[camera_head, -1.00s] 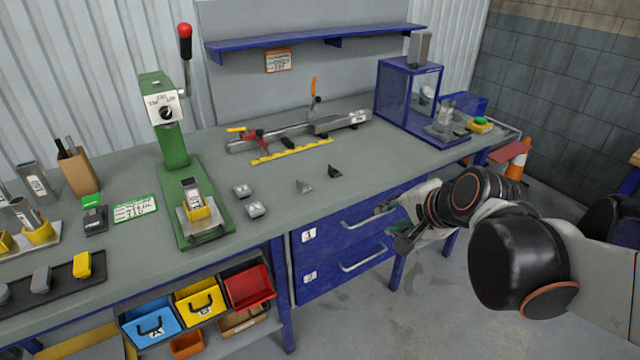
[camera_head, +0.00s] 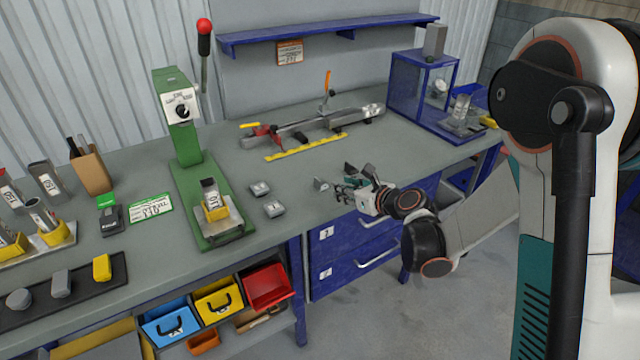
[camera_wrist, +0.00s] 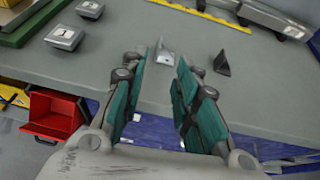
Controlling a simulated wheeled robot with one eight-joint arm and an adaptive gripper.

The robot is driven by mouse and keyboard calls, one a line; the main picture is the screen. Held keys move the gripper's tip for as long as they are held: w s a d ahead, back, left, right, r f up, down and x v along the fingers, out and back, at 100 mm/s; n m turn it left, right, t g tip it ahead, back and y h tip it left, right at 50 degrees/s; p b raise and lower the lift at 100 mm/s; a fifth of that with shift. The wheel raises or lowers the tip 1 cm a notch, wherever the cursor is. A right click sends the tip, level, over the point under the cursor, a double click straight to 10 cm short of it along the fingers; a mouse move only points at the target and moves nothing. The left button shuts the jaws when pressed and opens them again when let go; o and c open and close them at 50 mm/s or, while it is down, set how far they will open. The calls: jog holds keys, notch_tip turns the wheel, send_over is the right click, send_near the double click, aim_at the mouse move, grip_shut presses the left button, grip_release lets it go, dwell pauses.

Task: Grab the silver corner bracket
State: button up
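The silver corner bracket (camera_wrist: 166,54) lies on the grey bench top, ahead of my gripper and near the line between its fingers in the wrist view. In the head view the bracket (camera_head: 321,184) shows just left of my fingertips. My gripper (camera_wrist: 164,65) is open, with its two teal fingers apart and nothing between them. In the head view my gripper (camera_head: 350,184) is at the bench's front edge, low over the top. A dark corner bracket (camera_wrist: 222,63) lies to the right of the silver one; in the head view it is mostly hidden by my gripper.
Two grey numbered blocks (camera_head: 260,189) (camera_head: 274,209) lie left of the bracket. A green press (camera_head: 188,170) stands further left. A yellow ruler (camera_head: 304,147) and a long metal rail fixture (camera_head: 310,124) lie behind. The bench top between is clear.

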aim_at(320, 182)
jog(key=b+x, duration=0.2)
jog(key=x, duration=0.6)
jog(key=shift+w+a+f, duration=0.2)
jog(key=shift+w, duration=0.05)
jog(key=b+x, duration=0.2)
jog(key=x, duration=0.3)
jog(key=shift+f, duration=0.2)
jog(key=shift+r, duration=0.1)
grip_shut()
